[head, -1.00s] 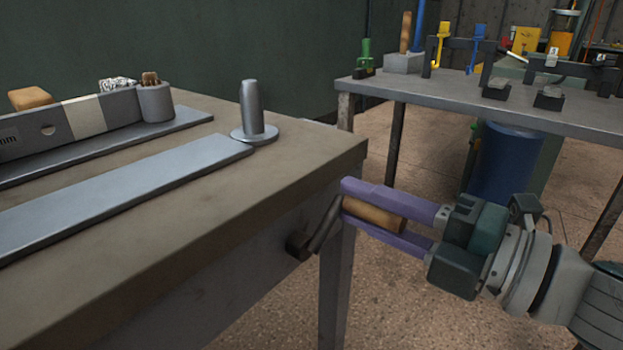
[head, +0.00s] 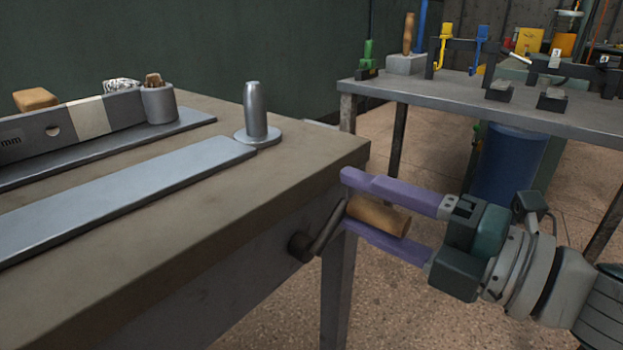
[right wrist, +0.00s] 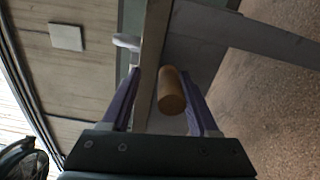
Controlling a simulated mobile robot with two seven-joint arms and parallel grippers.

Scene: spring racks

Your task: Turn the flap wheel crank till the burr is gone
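The crank on the bench's front side has a dark hub (head: 300,246), a dark slanting arm (head: 326,230) and a wooden handle (head: 380,217). My right gripper (head: 345,202) has its two purple fingers on either side of the handle. The right wrist view shows the handle (right wrist: 171,92) between the spread fingers, with a clear gap on its left side and a smaller one on its right. The gripper is open around the handle. I cannot make out a flap wheel or a burr. My left gripper is not in view.
The bench top (head: 290,165) holds a flat metal strip (head: 120,195), a flanged metal post (head: 256,112), a marked bar (head: 70,125) and a grey cup (head: 158,104). A second table (head: 560,118) with tools stands behind my right arm, a blue bin (head: 508,160) below it.

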